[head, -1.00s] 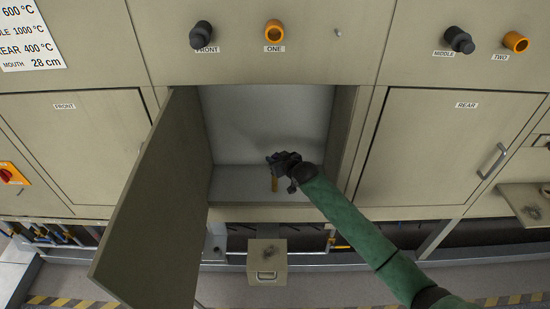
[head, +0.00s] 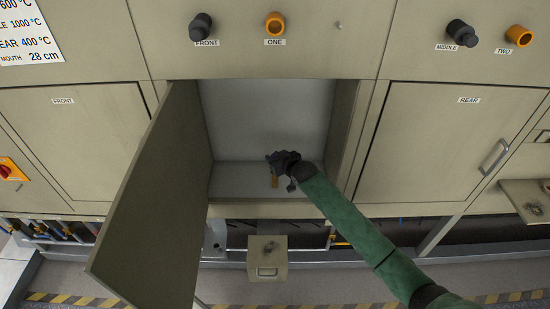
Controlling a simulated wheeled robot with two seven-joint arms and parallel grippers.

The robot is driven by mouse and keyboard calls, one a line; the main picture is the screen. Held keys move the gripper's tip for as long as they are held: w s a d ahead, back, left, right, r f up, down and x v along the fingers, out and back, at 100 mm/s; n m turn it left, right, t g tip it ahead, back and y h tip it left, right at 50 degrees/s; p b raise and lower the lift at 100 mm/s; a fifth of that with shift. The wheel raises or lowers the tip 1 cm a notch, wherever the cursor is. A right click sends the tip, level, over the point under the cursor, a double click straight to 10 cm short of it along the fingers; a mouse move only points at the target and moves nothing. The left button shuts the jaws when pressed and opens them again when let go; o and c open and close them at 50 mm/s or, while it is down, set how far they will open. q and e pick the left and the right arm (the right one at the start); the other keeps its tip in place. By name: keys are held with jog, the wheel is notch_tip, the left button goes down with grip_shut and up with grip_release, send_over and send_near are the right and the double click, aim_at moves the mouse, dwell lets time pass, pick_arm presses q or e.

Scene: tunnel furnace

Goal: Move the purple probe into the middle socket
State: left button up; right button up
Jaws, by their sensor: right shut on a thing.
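My right gripper (head: 277,166) is inside the open middle cabinet, near its front edge, at the end of my green arm. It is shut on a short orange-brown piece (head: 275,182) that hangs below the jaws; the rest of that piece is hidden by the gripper. I see no purple on it, and no purple probe shows elsewhere. A dark fitting (head: 462,33) labelled MIDDLE sticks out of the upper panel at the right. My left gripper is not in view.
A dark fitting (head: 200,27) labelled FRONT and orange rings labelled ONE (head: 274,24) and TWO (head: 519,36) are on the panel. The open cabinet door (head: 150,210) swings out at the left. A small box (head: 267,257) stands out below.

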jog(key=shift+f, duration=0.1)
jog(key=shift+d+f+b, duration=0.1)
jog(key=shift+f+b, duration=0.55)
jog(key=shift+f, duration=0.65)
jog(key=shift+f, duration=0.2)
dwell(0.3)
jog(key=shift+s+f, duration=0.1)
jog(key=shift+f, duration=0.15)
dwell(0.4)
jog(key=o, duration=1.1)
